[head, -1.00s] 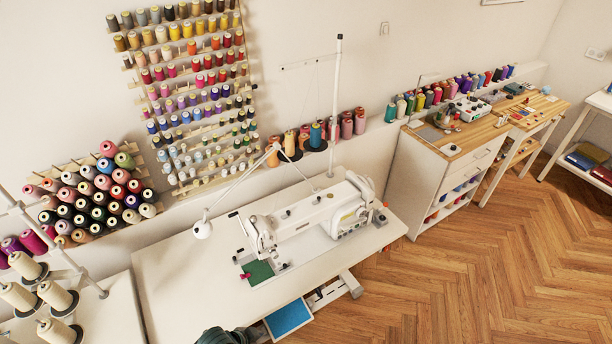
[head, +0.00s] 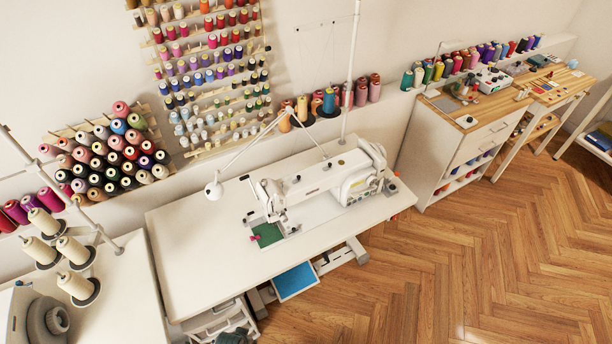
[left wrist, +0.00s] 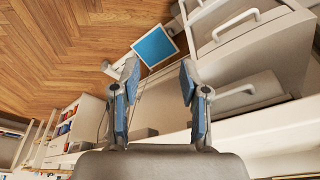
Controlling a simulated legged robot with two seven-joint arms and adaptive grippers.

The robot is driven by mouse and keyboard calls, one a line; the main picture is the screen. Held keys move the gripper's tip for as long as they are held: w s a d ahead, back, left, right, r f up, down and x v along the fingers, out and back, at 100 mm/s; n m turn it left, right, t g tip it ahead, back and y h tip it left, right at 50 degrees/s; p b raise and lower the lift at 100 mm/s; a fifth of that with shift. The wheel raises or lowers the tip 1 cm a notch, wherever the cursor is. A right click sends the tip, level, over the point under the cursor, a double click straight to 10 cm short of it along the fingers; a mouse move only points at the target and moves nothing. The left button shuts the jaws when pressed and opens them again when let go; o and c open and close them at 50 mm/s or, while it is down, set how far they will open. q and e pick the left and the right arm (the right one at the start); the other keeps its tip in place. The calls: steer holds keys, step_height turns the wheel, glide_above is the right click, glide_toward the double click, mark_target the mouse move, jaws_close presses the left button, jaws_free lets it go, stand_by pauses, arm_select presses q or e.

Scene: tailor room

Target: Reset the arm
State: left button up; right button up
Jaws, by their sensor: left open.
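My left gripper (left wrist: 158,82) shows in the left wrist view with its two fingers spread apart and nothing between them. Beyond the fingers are the sewing table's underside, white drawers (left wrist: 238,38) with handles, and a blue pedal (left wrist: 155,47) over the wood floor. In the head view no gripper can be made out; only a dark shape, too cut off to identify, shows at the bottom edge. My right gripper is in neither view.
A white sewing table (head: 190,245) carries a sewing machine (head: 320,183) and a lamp (head: 213,189). A second table with cream thread cones (head: 75,286) stands at left. A wooden-topped cabinet (head: 475,118) stands at right. Wood floor (head: 450,260) is clear at the lower right.

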arm_select(q)
steer(key=s+f+g, duration=0.1)
steer(key=s+f, duration=0.3)
steer(key=f, duration=0.6)
steer(key=s+f, duration=0.3)
steer(key=f, duration=0.6)
steer(key=s+a+f, duration=0.3)
steer(key=s+f, duration=0.6)
steer(key=s, duration=0.5)
steer(key=shift+a+f+g, duration=0.2)
steer(key=shift+f+g, duration=0.05)
steer(key=shift+g, duration=0.15)
steer(key=shift+c, duration=0.2)
